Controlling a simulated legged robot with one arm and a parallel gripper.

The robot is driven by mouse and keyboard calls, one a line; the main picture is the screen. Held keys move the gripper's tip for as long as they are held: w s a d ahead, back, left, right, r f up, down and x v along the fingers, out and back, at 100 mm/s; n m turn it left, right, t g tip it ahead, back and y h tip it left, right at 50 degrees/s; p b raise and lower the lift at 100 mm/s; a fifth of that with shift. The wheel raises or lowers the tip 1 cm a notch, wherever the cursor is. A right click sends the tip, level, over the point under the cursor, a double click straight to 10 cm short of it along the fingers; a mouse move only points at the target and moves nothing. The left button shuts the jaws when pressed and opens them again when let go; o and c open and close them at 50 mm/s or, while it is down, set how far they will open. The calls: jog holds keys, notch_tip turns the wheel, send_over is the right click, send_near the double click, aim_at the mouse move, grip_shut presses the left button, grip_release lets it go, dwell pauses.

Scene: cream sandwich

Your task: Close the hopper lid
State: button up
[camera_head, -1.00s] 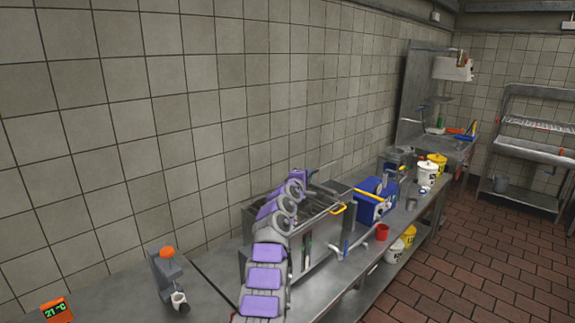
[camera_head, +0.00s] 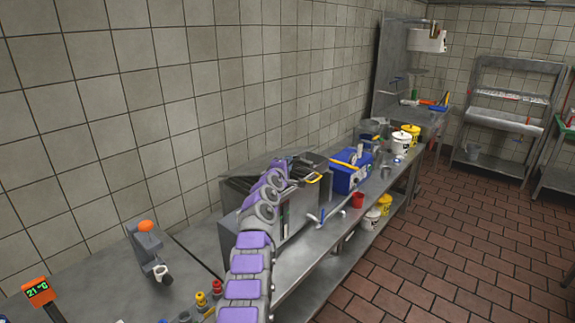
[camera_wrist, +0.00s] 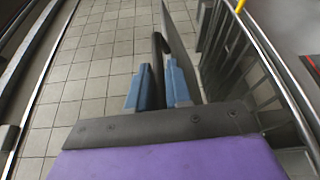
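The steel hopper (camera_head: 290,222) stands on the counter, with a yellow handle (camera_head: 315,178) at its upper edge. My arm crosses in front of it, and my gripper is over its top, with the fingers too hidden to make out in the head view. In the wrist view, my gripper (camera_wrist: 158,88) has two blue fingers spread apart. A dark bar (camera_wrist: 157,50) shows between and beyond the fingers. A thin grey panel (camera_wrist: 181,45), seen nearly edge-on and likely the raised lid, passes close to the right finger; I cannot tell whether they touch.
A grey device with an orange knob (camera_head: 148,250) and small bottles (camera_head: 202,300) are at front left. The tiled wall is close behind the hopper.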

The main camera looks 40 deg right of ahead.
jog(key=o, duration=0.3)
jog(key=shift+w, duration=0.15)
jog(key=shift+r, duration=0.15)
